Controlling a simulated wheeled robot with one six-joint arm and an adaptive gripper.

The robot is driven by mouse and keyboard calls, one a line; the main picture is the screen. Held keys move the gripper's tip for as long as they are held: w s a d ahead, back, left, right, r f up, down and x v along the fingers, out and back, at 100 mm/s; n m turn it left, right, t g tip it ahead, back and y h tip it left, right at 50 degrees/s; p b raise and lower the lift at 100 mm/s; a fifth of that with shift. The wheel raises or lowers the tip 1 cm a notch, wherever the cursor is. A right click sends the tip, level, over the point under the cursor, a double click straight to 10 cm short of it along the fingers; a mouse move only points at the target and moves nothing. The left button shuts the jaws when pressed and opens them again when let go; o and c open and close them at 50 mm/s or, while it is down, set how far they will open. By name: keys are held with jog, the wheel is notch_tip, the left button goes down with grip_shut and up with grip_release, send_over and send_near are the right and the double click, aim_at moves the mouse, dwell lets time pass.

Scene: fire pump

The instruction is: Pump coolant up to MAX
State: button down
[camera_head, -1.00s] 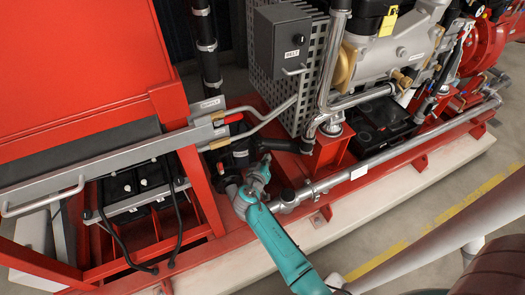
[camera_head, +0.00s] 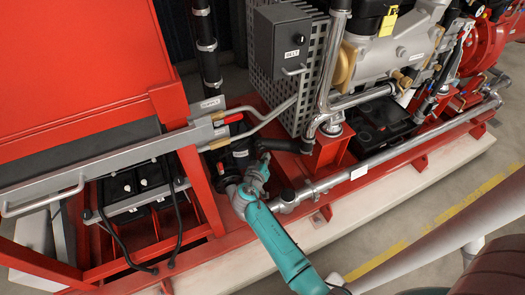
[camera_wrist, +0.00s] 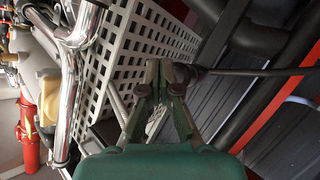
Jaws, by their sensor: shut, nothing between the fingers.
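My gripper (camera_head: 264,160) is low beside the red skid frame, near a black pipe (camera_head: 282,144), at the end of my teal arm. The wrist view shows its fingertips (camera_wrist: 167,66) together and empty. A dark rod (camera_wrist: 255,72) with a dark end runs in from the right and reaches close to the fingertips. I cannot tell whether they touch it. A silver lever-like tube (camera_head: 262,122) with a red part rises above the gripper. No coolant level or MAX mark can be read in either view.
A perforated grey guard (camera_head: 285,75) carries a grey box (camera_head: 280,42). It also fills the wrist view's middle (camera_wrist: 135,45). A chrome pipe (camera_head: 375,160) runs along the skid. Batteries (camera_head: 135,190) sit within the red frame at left.

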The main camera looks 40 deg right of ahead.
jog(key=shift+w, duration=0.1)
dwell(0.6)
jog(key=shift+w+d, duration=0.1)
jog(key=shift+w, duration=0.2)
jog(key=shift+w+d+r, duration=0.1)
jog(key=shift+w+d, duration=0.05)
jog(key=shift+w, duration=0.35)
jog(key=shift+w+d, duration=0.15)
jog(key=shift+w, duration=0.35)
dwell(1.2)
dwell(0.4)
jog(key=shift+s+a, duration=0.2)
jog(key=shift+s, duration=0.5)
jog(key=shift+s+a, duration=0.2)
jog(key=shift+s, duration=0.5)
jog(key=s, duration=0.2)
jog(key=s+a, duration=0.1)
jog(key=s, duration=0.1)
jog(key=shift+s+a, duration=0.2)
jog(key=shift+s, duration=0.2)
dwell(1.4)
